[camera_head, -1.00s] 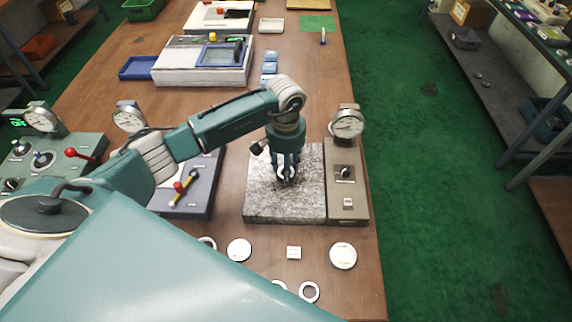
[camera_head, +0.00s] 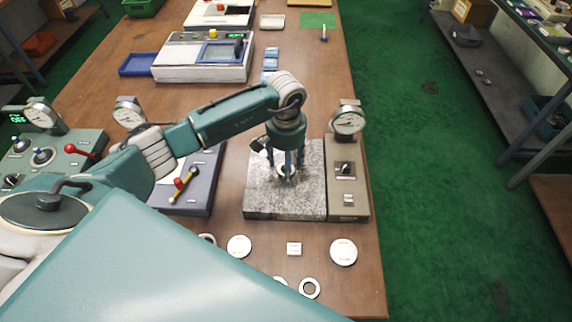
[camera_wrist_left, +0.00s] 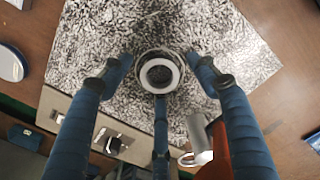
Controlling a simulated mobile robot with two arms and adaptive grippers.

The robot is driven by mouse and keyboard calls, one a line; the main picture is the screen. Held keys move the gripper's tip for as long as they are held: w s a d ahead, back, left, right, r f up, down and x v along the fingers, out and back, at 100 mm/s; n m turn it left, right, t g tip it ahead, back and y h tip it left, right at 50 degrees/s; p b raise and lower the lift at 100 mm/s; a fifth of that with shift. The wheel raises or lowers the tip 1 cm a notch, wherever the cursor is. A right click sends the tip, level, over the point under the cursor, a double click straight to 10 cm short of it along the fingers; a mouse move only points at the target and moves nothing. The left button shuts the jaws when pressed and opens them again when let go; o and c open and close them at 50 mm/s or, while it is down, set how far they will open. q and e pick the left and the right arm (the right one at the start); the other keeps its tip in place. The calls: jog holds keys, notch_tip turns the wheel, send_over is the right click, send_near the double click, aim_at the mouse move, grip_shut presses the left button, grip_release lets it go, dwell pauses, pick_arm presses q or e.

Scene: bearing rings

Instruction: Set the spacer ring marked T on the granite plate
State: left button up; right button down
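The granite plate (camera_head: 268,205) is a grey speckled slab on the bench; in the left wrist view it (camera_wrist_left: 88,45) lies under the fingers. A white ring (camera_wrist_left: 147,73) with a dark centre sits on the plate, apparently flat; no T mark can be read. My left gripper (camera_head: 287,172) points down over the plate. In the left wrist view its fingers (camera_wrist_left: 160,70) are spread around the ring, with gaps between the side fingers and the ring. The third finger's tip is close to the ring; contact cannot be told. My right gripper is not in view.
A dial gauge stand (camera_head: 347,210) adjoins the plate's right side. A dark panel with a lever (camera_head: 195,205) stands left of the plate.

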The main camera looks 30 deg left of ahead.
pick_arm(q)
notch_tip(320, 180, up, 12)
dwell(0.6)
jog(key=shift+s+f, duration=0.1)
dwell(0.8)
